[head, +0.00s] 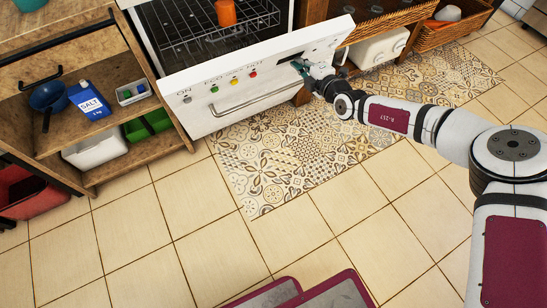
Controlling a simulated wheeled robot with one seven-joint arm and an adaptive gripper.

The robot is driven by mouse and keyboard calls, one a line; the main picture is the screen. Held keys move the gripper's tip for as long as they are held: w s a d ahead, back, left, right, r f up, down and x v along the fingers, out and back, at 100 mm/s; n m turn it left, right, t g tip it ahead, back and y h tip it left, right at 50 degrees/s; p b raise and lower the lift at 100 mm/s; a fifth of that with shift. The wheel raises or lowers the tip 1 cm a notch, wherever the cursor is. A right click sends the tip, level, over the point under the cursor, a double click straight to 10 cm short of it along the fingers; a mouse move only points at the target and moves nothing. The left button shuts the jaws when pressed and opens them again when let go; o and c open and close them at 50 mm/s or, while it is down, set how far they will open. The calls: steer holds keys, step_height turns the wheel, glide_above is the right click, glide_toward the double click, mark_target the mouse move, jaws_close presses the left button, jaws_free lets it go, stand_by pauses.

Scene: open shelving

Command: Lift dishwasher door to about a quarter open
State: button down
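The dishwasher door (200,115) is white, with a control strip of coloured buttons and a metal bar handle (255,109). It is tilted down and open, and the rack (205,32) with an orange cup (226,12) shows behind it. My gripper (301,68) is at the upper right end of the door, by the dark slot in the panel. It seems to touch or nearly touch the door there. The fingertips are small and partly hidden, so I cannot tell whether they are open or shut.
A wooden shelf with a blue salt box (90,100), a dark blue pan (48,97) and a green bin (148,124) stands left of the door. Wicker baskets (455,30) are at the upper right. The patterned mat (290,160) and tiled floor in front are clear.

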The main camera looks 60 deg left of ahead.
mark_target(299, 52)
steer(key=shift+a+r, duration=0.55)
steer(key=shift+r, duration=0.2)
steer(key=shift+a+r, duration=0.55)
steer(key=shift+r, duration=0.15)
steer(key=d+p, duration=0.2)
steer(key=shift+d+p, duration=0.3)
steer(key=shift+d, duration=0.1)
steer(key=d+p, duration=0.4)
steer(key=d, duration=0.3)
steer(key=shift+w+d+f+p, duration=0.25)
steer(key=shift+p, duration=0.05)
